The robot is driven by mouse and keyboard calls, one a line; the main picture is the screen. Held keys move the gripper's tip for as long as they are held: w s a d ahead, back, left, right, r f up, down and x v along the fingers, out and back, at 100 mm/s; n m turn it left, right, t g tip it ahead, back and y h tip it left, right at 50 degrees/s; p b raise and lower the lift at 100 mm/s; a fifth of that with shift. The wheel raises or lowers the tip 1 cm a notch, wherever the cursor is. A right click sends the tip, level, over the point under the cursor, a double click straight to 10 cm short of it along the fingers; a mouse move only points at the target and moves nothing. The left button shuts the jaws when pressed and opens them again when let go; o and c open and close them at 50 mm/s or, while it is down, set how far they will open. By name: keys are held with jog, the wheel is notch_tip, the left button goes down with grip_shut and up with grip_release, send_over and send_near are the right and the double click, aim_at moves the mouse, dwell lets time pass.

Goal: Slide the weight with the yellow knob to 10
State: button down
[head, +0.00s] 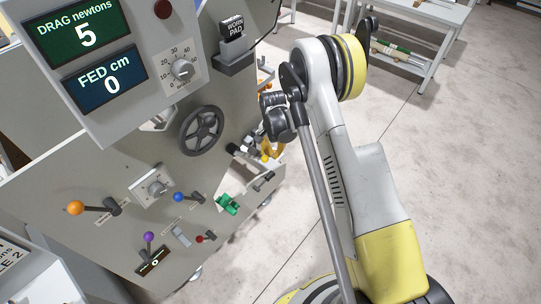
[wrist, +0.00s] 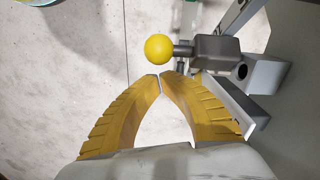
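The yellow knob (wrist: 159,48) is a round ball on a short dark stem. The stem sticks out from a grey block-shaped weight (wrist: 216,48), which sits on a grey metal bar (wrist: 236,108) in the wrist view. My gripper (wrist: 161,75) has its two yellow ribbed fingertips together, with nothing seen between them. The tips appear just below the knob in the picture; whether they touch it cannot be told. In the head view the knob (head: 265,158) is small, beside my gripper at the machine's right edge. No scale numbers on the bar are readable.
The grey machine panel carries a handwheel (head: 201,130), a dial (head: 182,70), an orange-knobbed lever (head: 76,207), blue and purple knobs, and a green part (head: 228,204). A display (head: 84,34) reads drag 5, fed 0. Open floor lies right of the machine.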

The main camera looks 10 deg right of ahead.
jog(key=s+d+r+n+t+p, duration=0.15)
jog(key=s+r, duration=0.25)
jog(key=r, duration=1.2)
jog(key=s+r+n+t+p, duration=0.2)
jog(key=s+r+p, duration=0.15)
jog(key=r, duration=1.25)
jog(key=s+r+n+t, duration=0.1)
jog(key=s+r+n, duration=0.1)
jog(key=s, duration=0.8)
jog(key=s+r+n+t, duration=0.2)
jog(key=s+r, duration=0.3)
jog(key=s, duration=0.5)
jog(key=shift+s, duration=0.25)
jog(key=shift+w+n+t, duration=0.1)
jog(key=shift+n+t, duration=0.15)
